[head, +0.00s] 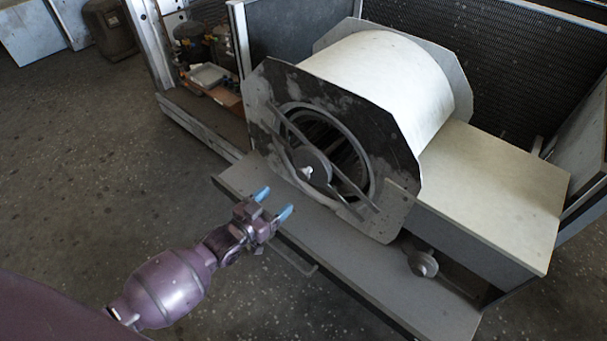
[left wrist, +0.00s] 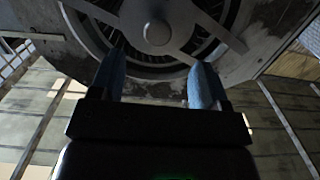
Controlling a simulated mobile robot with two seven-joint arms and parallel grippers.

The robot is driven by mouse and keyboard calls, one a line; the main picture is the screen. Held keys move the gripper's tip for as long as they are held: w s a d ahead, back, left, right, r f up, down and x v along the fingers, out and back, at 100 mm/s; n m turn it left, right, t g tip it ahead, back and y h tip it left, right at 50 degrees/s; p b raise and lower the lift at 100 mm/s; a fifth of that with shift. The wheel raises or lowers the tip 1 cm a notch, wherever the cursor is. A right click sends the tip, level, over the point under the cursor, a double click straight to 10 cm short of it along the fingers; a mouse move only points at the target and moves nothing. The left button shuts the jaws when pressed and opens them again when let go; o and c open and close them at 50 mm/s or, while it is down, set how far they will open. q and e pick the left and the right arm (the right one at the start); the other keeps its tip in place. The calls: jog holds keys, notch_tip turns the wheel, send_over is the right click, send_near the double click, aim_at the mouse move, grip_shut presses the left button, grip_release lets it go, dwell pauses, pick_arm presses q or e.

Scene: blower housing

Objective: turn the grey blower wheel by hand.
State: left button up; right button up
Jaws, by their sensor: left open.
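The grey blower wheel (head: 335,145) sits inside the round opening of the blower housing (head: 384,85), behind a diagonal brace with a hub (head: 311,168) at its middle. Only part of its vanes shows. My left gripper (head: 273,203) is open and empty, in front of and below the opening, apart from the wheel in the head view. In the left wrist view its two blue fingers (left wrist: 160,85) point up towards the opening, with the hub (left wrist: 157,32) between and above them. The wheel's vanes (left wrist: 205,47) show around the hub. My right gripper is not in view.
A grey ledge (head: 375,268) runs below the housing. A pale box (head: 490,190) stands to the right, with a small round motor-like part (head: 423,263) below it. A metal frame post (head: 240,45) rises at the left.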

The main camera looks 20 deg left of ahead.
aim_at(301, 177)
pick_arm(q)
jog(key=shift+t, duration=0.3)
jog(key=b+x, duration=0.1)
jog(key=x, duration=0.8)
jog(key=shift+d+r+b, duration=0.1)
jog(key=shift+r+b, duration=0.15)
jog(key=shift+b, duration=0.15)
jog(key=shift+x, duration=0.9)
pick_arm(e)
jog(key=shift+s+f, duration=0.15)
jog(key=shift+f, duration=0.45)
pick_arm(q)
jog(key=shift+r, duration=0.15)
jog(key=shift+c, duration=0.3)
jog(key=c, duration=1.2)
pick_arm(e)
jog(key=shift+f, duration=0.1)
